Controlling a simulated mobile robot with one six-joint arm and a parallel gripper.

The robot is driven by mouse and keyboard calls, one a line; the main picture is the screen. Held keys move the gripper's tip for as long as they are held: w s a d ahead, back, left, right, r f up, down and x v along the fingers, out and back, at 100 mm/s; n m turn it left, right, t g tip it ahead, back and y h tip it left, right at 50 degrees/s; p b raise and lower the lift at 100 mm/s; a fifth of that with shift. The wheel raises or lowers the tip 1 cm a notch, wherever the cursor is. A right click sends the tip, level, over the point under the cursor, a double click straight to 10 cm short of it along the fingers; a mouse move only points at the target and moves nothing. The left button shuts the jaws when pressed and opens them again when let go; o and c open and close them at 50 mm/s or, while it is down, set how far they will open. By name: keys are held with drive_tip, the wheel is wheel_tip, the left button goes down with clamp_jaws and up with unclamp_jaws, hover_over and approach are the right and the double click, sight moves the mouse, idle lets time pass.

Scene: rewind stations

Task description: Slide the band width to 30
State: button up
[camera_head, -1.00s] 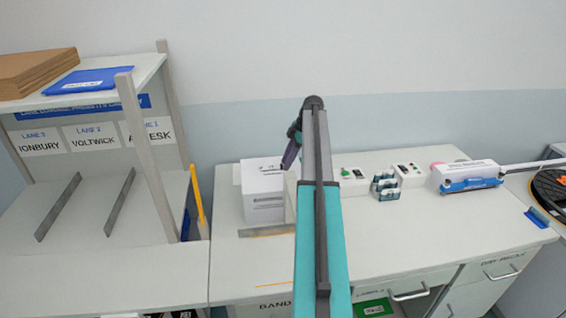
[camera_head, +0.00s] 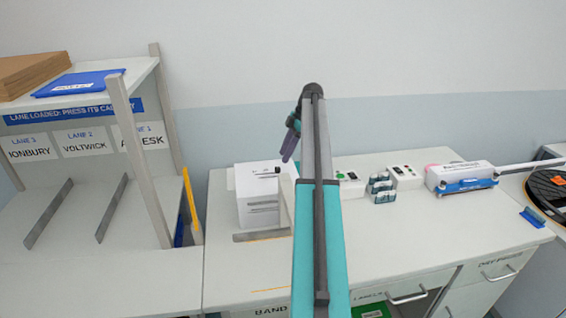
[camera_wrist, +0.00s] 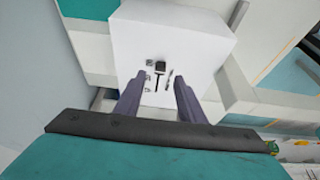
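The white band box (camera_head: 257,200) stands on the worktable, left of my arm. A small dark slider knob (camera_head: 277,170) shows at its top right in the head view. In the wrist view the white face of the box (camera_wrist: 195,35) lies ahead, with the black knob (camera_wrist: 160,66) at one end of a thin dark slot. Small marks beside the slot are too small to read. My gripper (camera_wrist: 158,98) is open, its two purple fingers apart with nothing between them. In the head view my gripper (camera_head: 290,147) is above and right of the box, apart from the knob.
A grey strip (camera_head: 262,235) lies before the box. Switch boxes (camera_head: 404,178), small teal-and-grey items (camera_head: 381,188) and a white-and-blue unit (camera_head: 463,178) stand to the right. A lane rack (camera_head: 140,160) with a post stands at left. The table front is clear.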

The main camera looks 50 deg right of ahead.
drive_tip(key=b+v, duration=0.2)
drive_tip(key=v, duration=0.6)
idle(0.5)
